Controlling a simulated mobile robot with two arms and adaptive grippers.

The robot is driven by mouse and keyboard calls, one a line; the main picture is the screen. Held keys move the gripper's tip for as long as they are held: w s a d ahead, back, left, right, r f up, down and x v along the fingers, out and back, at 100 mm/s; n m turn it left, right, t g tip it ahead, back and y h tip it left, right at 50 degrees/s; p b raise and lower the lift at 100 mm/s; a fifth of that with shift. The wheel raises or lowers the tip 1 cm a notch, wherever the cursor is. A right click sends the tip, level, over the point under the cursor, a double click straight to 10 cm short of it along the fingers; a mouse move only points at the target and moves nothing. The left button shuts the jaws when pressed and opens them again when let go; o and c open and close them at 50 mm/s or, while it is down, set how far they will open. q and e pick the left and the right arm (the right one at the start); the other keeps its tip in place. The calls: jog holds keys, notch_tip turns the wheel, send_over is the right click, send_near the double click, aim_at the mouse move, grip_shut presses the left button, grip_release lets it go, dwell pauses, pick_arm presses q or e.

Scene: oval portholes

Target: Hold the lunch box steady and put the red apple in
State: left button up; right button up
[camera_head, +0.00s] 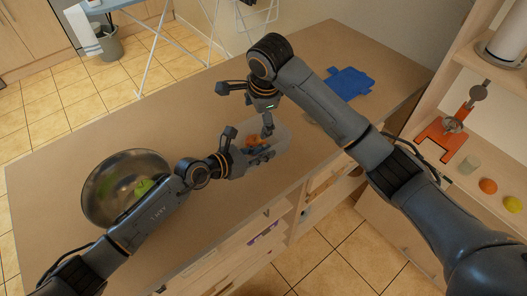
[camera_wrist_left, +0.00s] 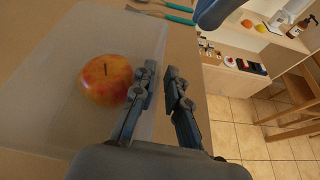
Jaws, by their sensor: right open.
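The translucent lunch box (camera_head: 281,134) sits on the counter near its front edge. The red apple (camera_wrist_left: 108,82) shows orange-red in the left wrist view and lies within the box outline; it also shows in the head view (camera_head: 254,141). My left gripper (camera_wrist_left: 160,72) is at the box's side with its fingers close together, one on each side of the box wall, apart from the apple. My right gripper (camera_head: 267,127) is open above the box, close to the apple; its fingers partly overlap each other in the head view.
A metal bowl (camera_head: 105,181) with a green apple (camera_head: 144,187) stands at the left. Teal-handled cutlery (camera_wrist_left: 166,13) lies beside the box. Shelves at the right hold an orange (camera_head: 488,186) and a lemon (camera_head: 513,204).

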pick_arm(q)
jog(key=shift+o, duration=1.1)
jog(key=v, duration=1.2)
jog(key=shift+s, duration=0.1)
